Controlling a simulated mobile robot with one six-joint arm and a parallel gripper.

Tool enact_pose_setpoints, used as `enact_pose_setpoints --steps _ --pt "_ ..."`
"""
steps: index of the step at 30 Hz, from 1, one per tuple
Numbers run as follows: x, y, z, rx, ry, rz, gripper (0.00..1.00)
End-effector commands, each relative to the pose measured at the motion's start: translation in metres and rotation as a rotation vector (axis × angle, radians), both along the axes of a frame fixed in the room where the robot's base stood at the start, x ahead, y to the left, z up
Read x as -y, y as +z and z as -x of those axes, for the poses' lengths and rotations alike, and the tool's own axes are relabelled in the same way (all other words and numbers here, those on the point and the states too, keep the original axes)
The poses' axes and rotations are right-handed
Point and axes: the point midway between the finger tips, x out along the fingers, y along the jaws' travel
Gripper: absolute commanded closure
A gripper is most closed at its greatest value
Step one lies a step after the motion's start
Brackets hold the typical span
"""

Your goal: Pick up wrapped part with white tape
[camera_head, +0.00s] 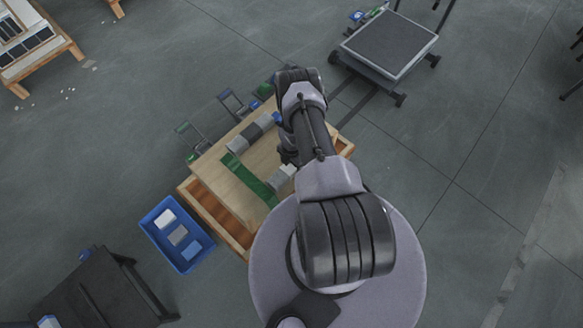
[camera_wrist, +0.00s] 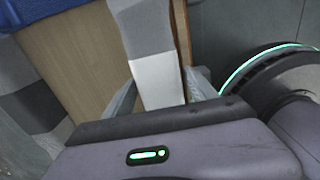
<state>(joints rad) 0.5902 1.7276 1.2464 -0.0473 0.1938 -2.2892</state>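A wrapped part with a white end (camera_wrist: 157,80) and a grey band above it lies between my gripper's fingers in the wrist view. My gripper (camera_wrist: 160,88) has one pale finger on each side of the white end. The fingertips are close to its sides, but I cannot tell whether they touch it. In the head view my arm covers the gripper. A light grey and white piece (camera_head: 281,179) shows beside my arm on the table. A grey and black banded part (camera_head: 254,131) lies near the table's far left side, and a banded part (camera_wrist: 38,98) shows at left in the wrist view.
The wooden table (camera_head: 237,172) carries a green strip (camera_head: 246,177). A blue bin (camera_head: 176,256) with several pieces stands on the floor at left. A grey-topped cart (camera_head: 391,42) stands behind, and a dark stand (camera_head: 95,290) front left.

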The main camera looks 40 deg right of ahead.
Motion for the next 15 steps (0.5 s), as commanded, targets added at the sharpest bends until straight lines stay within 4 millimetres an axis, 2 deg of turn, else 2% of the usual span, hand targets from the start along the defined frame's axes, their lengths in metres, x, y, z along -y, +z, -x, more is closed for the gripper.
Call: enact_pose_setpoints --steps 1,9,15 --pt "0.0 0.0002 0.0 0.0 0.0 0.0 0.46" --pt "0.0 0.0002 -0.0001 0.0 0.0 0.0 0.99" --pt "0.0003 0.0005 -0.0004 0.001 0.0 0.0 1.0"
